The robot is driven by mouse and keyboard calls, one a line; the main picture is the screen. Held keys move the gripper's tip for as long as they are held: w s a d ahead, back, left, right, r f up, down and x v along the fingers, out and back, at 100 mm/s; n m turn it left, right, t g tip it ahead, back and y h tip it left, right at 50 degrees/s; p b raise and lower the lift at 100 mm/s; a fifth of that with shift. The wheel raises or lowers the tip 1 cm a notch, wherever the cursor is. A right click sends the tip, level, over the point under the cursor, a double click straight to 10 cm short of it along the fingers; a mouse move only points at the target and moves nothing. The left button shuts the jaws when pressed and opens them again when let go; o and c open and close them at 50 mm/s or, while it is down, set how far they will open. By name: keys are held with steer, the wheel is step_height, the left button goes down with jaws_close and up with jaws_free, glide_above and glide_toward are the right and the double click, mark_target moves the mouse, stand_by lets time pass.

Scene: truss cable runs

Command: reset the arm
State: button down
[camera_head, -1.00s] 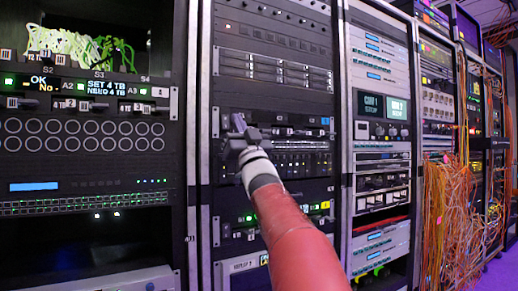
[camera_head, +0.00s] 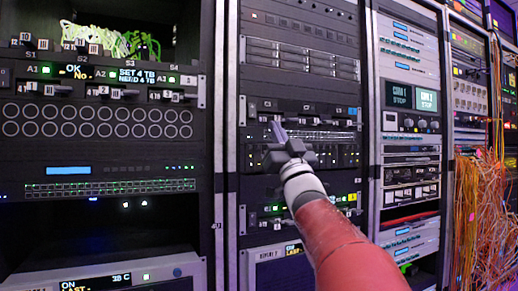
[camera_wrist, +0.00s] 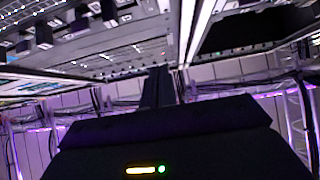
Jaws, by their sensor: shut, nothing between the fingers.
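My gripper (camera_head: 277,130) is at the end of my red arm, in front of the middle rack (camera_head: 230,170) in the head view. Its fingers are together and hold nothing. They point up and slightly left, over the panel row with small labelled modules (camera_head: 300,109). I cannot tell whether the fingertips touch the panel. In the wrist view the shut fingers (camera_wrist: 159,85) stand up in the middle, with the dark gripper body below them.
A left rack has a panel of round ports (camera_head: 95,122) and green-white cables (camera_head: 100,38) on top. A right rack carries two small screens (camera_head: 413,98). Loose orange cables (camera_head: 480,200) hang at the far right. Rack faces stand close around my arm.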

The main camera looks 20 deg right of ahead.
steer(key=s+a+f+m+g+h+p, duration=0.2)
steer(key=s+a+f+g+p, duration=0.15)
steer(key=f+g, duration=0.4)
steer(key=s+a+f+m+g+h+p, duration=0.2)
steer(key=a+f+g+p, duration=0.15)
steer(key=f, duration=0.65)
steer(key=s+a+f+n+g+y+p, duration=0.1)
steer(key=s+a+f+g, duration=0.3)
steer(key=s+f, duration=0.6)
steer(key=s+a+f+n+g+y+p, duration=0.1)
steer(key=s+a+f+g, duration=0.4)
steer(key=s+f, duration=0.6)
steer(key=shift+s+f+n+g+y+p, duration=0.4)
steer(key=shift+n+g, duration=0.4)
steer(key=shift+g, duration=0.4)
steer(key=shift+r, duration=0.15)
